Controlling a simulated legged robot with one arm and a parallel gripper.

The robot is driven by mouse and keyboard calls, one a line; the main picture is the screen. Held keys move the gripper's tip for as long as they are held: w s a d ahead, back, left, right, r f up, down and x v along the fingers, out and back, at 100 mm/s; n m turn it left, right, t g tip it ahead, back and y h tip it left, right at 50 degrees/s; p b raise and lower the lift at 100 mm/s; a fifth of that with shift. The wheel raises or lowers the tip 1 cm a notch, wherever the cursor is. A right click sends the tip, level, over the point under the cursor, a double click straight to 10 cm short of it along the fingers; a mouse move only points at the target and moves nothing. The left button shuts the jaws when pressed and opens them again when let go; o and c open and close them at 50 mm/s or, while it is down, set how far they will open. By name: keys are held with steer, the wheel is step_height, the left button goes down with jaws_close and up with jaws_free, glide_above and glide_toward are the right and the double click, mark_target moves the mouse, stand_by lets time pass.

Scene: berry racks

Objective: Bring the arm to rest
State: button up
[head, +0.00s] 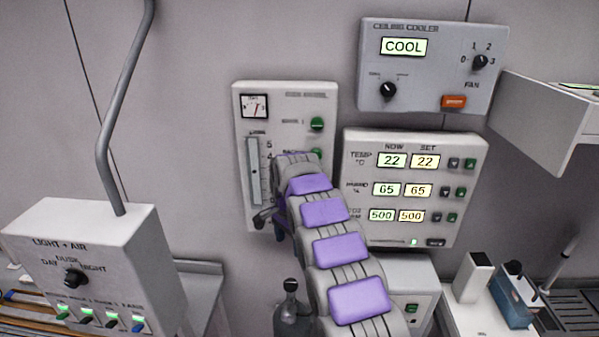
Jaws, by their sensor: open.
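My arm, grey with purple pads, reaches up from the bottom centre of the head view to the wall. My gripper (268,221) is at its far end, open, in front of the lower part of a tall wall panel (287,97) with a gauge and a slider. Much of the gripper is hidden behind the arm's last link. Nothing shows between the jaws. I cannot tell whether it touches the panel.
A climate panel (471,147) and a ceiling cooler panel (430,75) hang to the right. A light and air box (110,240) with a grey pipe (112,110) stands at left. A white shelf (545,120) juts out at right. A dark bottle (291,312) stands beside my arm.

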steer(key=s+d+r+n+b, duration=0.1)
steer(key=s+d+r, duration=0.2)
steer(key=s+d, duration=0.3)
steer(key=s+d+r+n+g, duration=0.1)
steer(key=s+d+r+n, duration=0.15)
steer(key=s, duration=0.65)
steer(key=s+d+r+n+b, duration=0.1)
steer(key=s+d+r, duration=0.3)
steer(key=s+d, duration=0.25)
steer(key=s+d+f+n, duration=0.2)
steer(key=s, duration=1.2)
steer(key=s+d+f+n+b, duration=0.1)
steer(key=s+d+f+n, duration=0.1)
steer(key=s, duration=1.2)
steer(key=shift+s+d+f+n+g, duration=0.3)
steer(key=shift+s+f+n+g, duration=0.1)
steer(key=shift+f, duration=0.25)
